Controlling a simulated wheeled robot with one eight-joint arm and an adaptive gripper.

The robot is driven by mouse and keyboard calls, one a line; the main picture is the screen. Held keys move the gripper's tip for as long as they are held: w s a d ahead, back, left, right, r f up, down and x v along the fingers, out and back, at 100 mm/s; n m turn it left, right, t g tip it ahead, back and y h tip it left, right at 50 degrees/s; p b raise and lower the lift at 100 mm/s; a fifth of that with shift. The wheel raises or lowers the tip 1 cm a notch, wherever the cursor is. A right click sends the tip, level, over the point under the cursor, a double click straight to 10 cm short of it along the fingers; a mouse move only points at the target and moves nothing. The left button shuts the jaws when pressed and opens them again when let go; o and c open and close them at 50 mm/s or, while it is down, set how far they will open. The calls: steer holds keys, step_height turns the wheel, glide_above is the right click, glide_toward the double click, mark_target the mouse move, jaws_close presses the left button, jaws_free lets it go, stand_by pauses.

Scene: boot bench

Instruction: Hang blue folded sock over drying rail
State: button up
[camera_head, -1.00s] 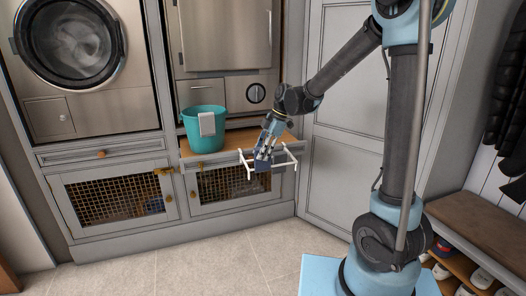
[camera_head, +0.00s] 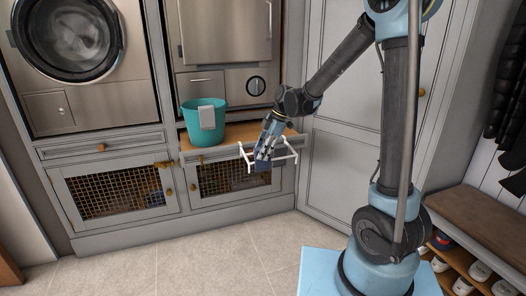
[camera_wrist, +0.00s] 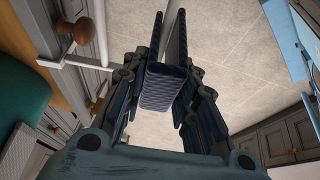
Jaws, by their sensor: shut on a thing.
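The dark blue folded sock (camera_head: 263,165) is at the drying rail, between the jaws of my gripper (camera_head: 264,154). In the wrist view the sock (camera_wrist: 163,88) is a ribbed, folded piece with two flaps, pinched between the dark fingers (camera_wrist: 162,95). The white drying rail (camera_head: 249,169) juts out from the cabinet front below the wooden counter. In the wrist view a rail bar (camera_wrist: 172,14) runs in between the two flaps, so the sock appears to straddle it. The sock's underside and the bar's far contact are hidden.
A teal bucket (camera_head: 199,130) with a grey cloth (camera_head: 207,118) over its rim stands on the wooden counter (camera_head: 240,136), left of the rail. Mesh-fronted cabinet doors (camera_head: 232,178) lie behind the rail. A shoe bench (camera_head: 480,228) is at the right. The floor in front is clear.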

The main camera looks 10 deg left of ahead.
mark_target(263, 167)
steer(key=shift+f, duration=2.25)
steer(key=shift+f, duration=0.1)
steer(key=o, duration=1)
steer(key=v, duration=1.2)
steer(key=shift+w, duration=0.1)
steer(key=shift+d, duration=0.1)
